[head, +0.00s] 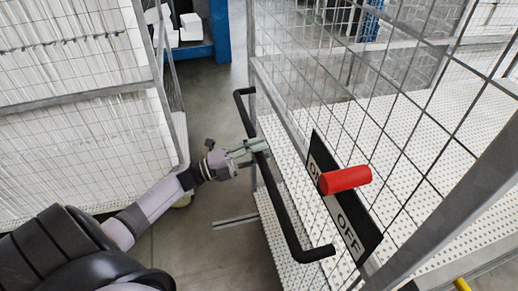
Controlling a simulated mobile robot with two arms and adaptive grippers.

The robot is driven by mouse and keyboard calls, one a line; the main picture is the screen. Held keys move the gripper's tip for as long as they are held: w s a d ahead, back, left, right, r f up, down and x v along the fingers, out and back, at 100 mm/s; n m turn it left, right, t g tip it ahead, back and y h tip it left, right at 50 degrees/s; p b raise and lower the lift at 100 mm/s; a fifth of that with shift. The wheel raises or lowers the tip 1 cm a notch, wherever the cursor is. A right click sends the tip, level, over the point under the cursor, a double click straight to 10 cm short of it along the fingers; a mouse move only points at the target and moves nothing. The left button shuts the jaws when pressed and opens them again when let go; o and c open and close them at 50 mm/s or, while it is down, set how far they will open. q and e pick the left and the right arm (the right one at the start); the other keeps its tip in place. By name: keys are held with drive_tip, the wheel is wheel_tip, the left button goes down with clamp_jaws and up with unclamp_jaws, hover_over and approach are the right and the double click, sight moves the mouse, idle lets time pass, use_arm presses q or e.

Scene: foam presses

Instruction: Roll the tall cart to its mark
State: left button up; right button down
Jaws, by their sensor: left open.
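A tall wire-mesh frame with grey posts (258,75) stands at the right, with white perforated decks (285,240). It appears to be the tall cart. A long black push handle (286,217) runs along its near side. My left gripper (258,150) reaches in from the left and is open at the handle's middle. Its fingertips overlap the bar in the picture; I cannot tell whether the bar lies between them. No floor mark can be made out. My right gripper is not in view.
A red lever (346,179) sticks out from a black ON/OFF plate (351,222) at the mesh. Another mesh cage with white sheets (75,60) stands close at the left. Bare grey floor (208,100) lies between them. A blue post (220,30) stands behind.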

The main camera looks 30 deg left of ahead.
use_arm(q)
drive_tip(key=shift+c, duration=0.2)
clamp_jaws()
idle(0.5)
idle(0.3)
